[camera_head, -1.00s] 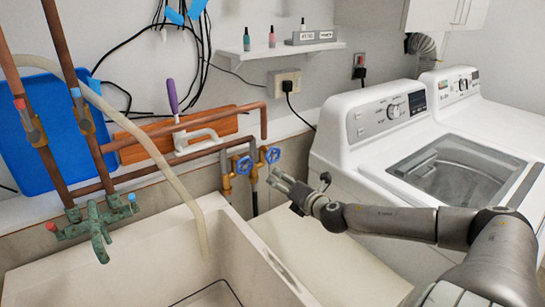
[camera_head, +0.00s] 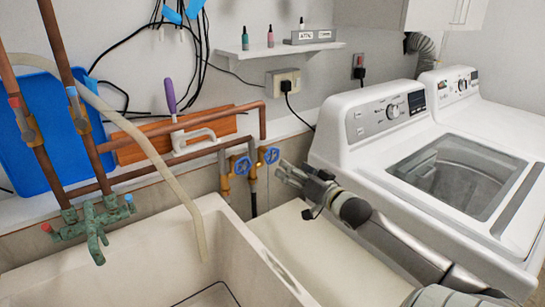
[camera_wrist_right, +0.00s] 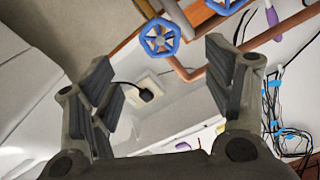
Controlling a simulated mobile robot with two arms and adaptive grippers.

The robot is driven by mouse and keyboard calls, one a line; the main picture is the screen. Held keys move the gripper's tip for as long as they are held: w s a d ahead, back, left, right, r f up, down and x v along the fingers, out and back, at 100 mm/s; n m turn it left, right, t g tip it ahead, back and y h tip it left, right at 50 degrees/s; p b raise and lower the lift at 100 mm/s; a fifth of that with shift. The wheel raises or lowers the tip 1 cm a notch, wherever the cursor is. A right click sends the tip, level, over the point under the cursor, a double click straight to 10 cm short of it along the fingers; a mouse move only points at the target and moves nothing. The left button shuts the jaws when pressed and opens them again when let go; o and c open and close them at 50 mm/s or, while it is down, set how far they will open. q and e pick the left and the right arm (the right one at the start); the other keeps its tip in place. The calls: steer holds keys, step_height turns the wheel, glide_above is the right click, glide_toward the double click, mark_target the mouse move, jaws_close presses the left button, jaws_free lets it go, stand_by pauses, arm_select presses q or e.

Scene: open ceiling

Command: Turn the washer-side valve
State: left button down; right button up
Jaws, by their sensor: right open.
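Two blue handwheel valves sit on copper pipes at the wall beside the sink. The washer-side valve (camera_head: 272,155) is the right one in the head view, and the other valve (camera_head: 243,166) is just left of it. My right gripper (camera_head: 283,172) is just right of and slightly below the washer-side valve, empty. In the right wrist view the gripper (camera_wrist_right: 160,65) is open, with the washer-side valve (camera_wrist_right: 160,38) beyond and between its fingers, apart from them. The other valve (camera_wrist_right: 226,4) is cut by the top edge. My left gripper is not in view.
A white washer (camera_head: 350,150) stands close to the right of my right arm. The sink (camera_head: 150,262) is at lower left, with a hose (camera_head: 160,165) hanging into it. A wall outlet (camera_head: 283,82) with a plugged black cord is above the valves.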

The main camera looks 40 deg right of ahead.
mark_target(273, 156)
steer(key=shift+w+d, duration=0.2)
steer(key=shift+w, duration=1.55)
steer(key=shift+w+d, duration=0.15)
steer(key=shift+w, duration=1.65)
steer(key=shift+w+d, duration=0.2)
steer(key=shift+w, duration=1.55)
steer(key=shift+c, duration=0.5)
steer(key=c, duration=1)
